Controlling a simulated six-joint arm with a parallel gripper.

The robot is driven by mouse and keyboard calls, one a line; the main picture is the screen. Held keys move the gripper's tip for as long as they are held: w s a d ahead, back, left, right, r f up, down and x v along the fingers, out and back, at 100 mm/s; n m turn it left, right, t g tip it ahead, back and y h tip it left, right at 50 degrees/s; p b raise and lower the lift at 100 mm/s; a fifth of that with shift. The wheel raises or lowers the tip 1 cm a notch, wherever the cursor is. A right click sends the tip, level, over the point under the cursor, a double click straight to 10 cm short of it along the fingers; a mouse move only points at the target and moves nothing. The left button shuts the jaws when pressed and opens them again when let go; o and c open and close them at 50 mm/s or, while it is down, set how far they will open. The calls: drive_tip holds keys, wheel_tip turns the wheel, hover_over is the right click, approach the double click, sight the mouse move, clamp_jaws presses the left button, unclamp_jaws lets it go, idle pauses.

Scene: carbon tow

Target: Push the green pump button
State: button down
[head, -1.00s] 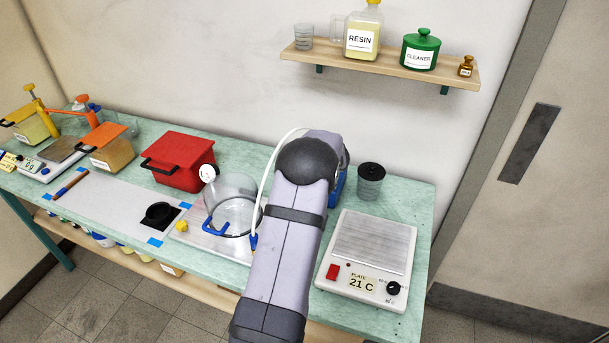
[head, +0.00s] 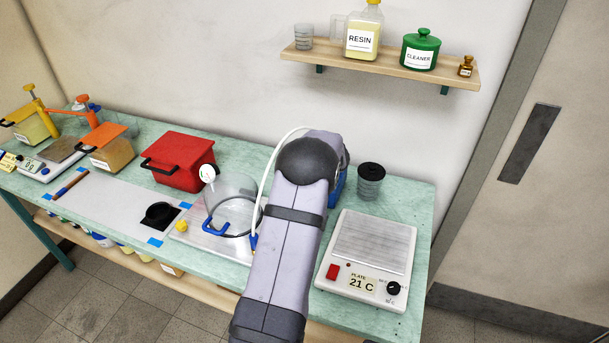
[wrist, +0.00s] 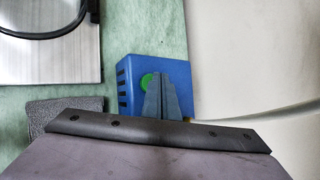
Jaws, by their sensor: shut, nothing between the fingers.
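The blue pump (wrist: 180,72) stands on the green bench top in the wrist view. Its round green button (wrist: 146,81) shows just left of my fingers, partly covered by them. My gripper (wrist: 164,77) is shut and empty, with its fingertips over the pump beside the button. I cannot tell whether the fingertips touch the pump or the button. In the head view only a strip of the blue pump (head: 339,187) shows to the right of my arm. My arm hides my gripper and the button there.
A pale hose (wrist: 265,114) runs from the pump. A clear chamber (head: 232,196) on a metal plate and a red box (head: 180,162) stand left of my arm. A dark-lidded cup (head: 371,184) and a hot plate (head: 368,262) are to the right. The wall is close behind.

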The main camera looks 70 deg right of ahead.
drive_tip(key=shift+f, duration=0.1)
drive_tip(key=shift+f+b, duration=0.35)
drive_tip(key=shift+b, duration=0.2)
drive_tip(key=shift+r, duration=0.4)
drive_tip(key=shift+p, duration=0.3)
drive_tip(key=shift+r+p, duration=2.35)
drive_tip(key=shift+r, duration=0.7)
